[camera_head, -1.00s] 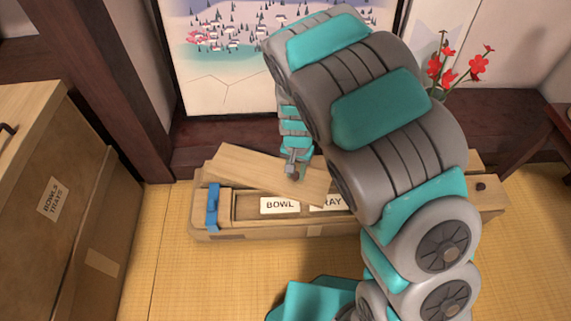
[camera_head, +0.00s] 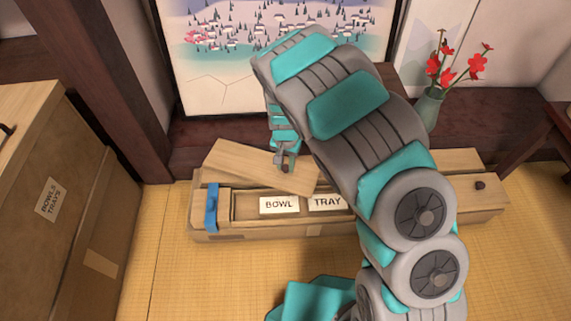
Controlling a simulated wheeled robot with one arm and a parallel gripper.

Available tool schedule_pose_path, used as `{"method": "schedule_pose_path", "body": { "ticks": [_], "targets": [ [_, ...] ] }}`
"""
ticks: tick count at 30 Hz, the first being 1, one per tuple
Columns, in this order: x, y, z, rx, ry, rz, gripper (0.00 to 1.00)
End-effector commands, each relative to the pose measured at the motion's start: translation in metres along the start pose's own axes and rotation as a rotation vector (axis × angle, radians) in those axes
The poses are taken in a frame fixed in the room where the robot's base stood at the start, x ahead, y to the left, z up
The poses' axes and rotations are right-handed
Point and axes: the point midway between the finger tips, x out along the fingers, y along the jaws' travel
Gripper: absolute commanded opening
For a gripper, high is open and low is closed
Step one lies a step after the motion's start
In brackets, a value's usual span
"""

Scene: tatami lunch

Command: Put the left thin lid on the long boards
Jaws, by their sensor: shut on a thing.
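The left thin lid (camera_head: 245,161) is a flat pale wooden board. It lies slanted across the back of the long wooden box, its right end lower in the picture than its left. My gripper (camera_head: 284,165) is shut on the lid near its right part. The box (camera_head: 330,228) has a recess at the front left with white BOWL (camera_head: 279,204) and TRAY (camera_head: 326,202) labels. The long boards (camera_head: 450,162) seem to be the pale wood behind and right of my arm, partly hidden. Whether the lid touches them I cannot tell.
A blue strap (camera_head: 212,207) wraps the box's left end. A dark knob (camera_head: 480,185) sits on its right end. A red-flowered vase (camera_head: 429,108) stands behind at right. A large cabinet (camera_head: 60,200) is at left. Tatami (camera_head: 165,240) is clear in front.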

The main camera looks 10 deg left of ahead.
Motion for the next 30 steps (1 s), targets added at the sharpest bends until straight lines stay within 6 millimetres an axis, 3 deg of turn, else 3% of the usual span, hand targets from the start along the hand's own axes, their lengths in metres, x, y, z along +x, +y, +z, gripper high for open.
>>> {"method": "schedule_pose_path", "body": {
  "ticks": [3, 4, 11, 23, 30],
  "targets": [
    [0.001, 0.0, 0.0, 0.0, 0.0, 0.0, 0.0],
    [0.001, 0.0, 0.0, 0.0, 0.0, 0.0, 0.36],
    [0.001, 0.0, 0.0, 0.0, -0.001, 0.0, 0.61],
    [-0.004, 0.0, 0.0, 0.0, -0.001, 0.0, 0.63],
    [-0.033, 0.0, -0.001, 0.001, 0.002, -0.001, 0.63]
  ]
}}
